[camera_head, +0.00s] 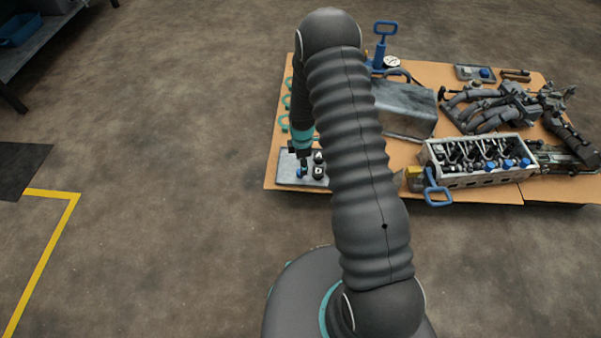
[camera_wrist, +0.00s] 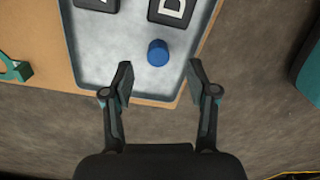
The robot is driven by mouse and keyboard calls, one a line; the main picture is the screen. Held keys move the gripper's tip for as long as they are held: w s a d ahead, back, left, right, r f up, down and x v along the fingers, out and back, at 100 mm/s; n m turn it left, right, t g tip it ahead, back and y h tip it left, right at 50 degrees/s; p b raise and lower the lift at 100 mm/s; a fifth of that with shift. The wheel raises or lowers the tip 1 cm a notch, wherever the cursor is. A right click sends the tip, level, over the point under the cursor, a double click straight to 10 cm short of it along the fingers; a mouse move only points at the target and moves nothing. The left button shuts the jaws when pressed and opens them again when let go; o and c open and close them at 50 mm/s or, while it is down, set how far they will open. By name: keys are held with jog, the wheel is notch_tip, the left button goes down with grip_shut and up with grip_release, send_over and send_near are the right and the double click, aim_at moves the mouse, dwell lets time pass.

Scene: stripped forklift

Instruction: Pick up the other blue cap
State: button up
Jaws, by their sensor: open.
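A small blue cap (camera_wrist: 158,53) stands on a grey metal tray near its corner in the wrist view. It also shows in the head view (camera_head: 301,172), below my gripper. My gripper (camera_wrist: 159,80) is open and empty, its fingers spread to either side of and a little short of the cap in the picture. Several other blue caps (camera_head: 508,163) sit along the engine block at the right of the table. Another blue piece (camera_head: 485,72) lies in a small tray at the back.
The grey tray (camera_wrist: 102,70) also holds black blocks with white marks (camera_wrist: 171,10), just beyond the cap. A teal clip (camera_wrist: 15,70) lies left of the tray. The table edge is close by; a grey metal box (camera_head: 405,108) and the engine block (camera_head: 470,178) stand to the right.

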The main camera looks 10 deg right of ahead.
jog(key=f, duration=0.5)
jog(key=shift+w+a, duration=0.15)
jog(key=shift+a, duration=0.05)
jog(key=c, duration=0.9)
